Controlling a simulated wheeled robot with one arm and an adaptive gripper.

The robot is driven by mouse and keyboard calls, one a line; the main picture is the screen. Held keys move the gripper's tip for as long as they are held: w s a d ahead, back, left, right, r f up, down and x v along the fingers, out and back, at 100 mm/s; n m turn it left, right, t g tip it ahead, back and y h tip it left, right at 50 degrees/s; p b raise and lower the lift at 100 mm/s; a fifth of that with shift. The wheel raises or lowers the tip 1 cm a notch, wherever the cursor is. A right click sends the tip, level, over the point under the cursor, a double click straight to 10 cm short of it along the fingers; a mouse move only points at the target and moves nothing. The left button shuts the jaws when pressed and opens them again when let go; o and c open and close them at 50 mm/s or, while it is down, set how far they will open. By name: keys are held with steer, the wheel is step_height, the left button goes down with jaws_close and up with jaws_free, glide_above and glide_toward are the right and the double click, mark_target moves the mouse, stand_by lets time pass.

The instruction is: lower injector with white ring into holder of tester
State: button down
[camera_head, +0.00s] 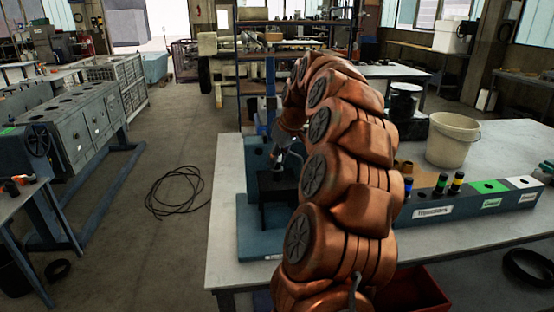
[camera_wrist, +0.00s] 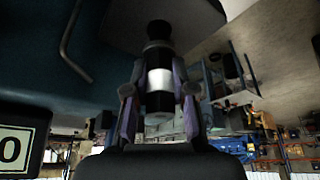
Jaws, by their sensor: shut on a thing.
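My gripper (camera_wrist: 160,92) is shut on the injector with the white ring (camera_wrist: 159,102) in the wrist view. The injector is a dark cylinder with a broad white band between the two fingers. Its far end points at a dark block at the top of that view; I cannot tell whether it touches or enters it. In the head view, the blue tester (camera_head: 258,160) stands on the near left of the table, with a dark holder block (camera_head: 276,187) on it. My gripper (camera_head: 284,148) is above this block, partly hidden by my copper arm.
A blue rack (camera_head: 433,211) with banded injectors (camera_head: 456,183) and green and white sections stands right of my arm. A beige bucket (camera_head: 452,140) is behind it. A red bin (camera_head: 418,290) is at the front. Coiled cable (camera_head: 175,192) lies on the floor left of the table (camera_head: 228,235).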

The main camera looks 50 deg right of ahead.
mark_target(277, 173)
steer(key=shift+f, duration=0.15)
steer(key=shift+f+b, duration=0.8)
steer(key=shift+f, duration=0.4)
stand_by(0.4)
steer(key=c, duration=0.9)
jaws_free()
steer(key=shift+o, duration=0.2)
steer(key=o, duration=0.4)
steer(key=shift+c, duration=0.2)
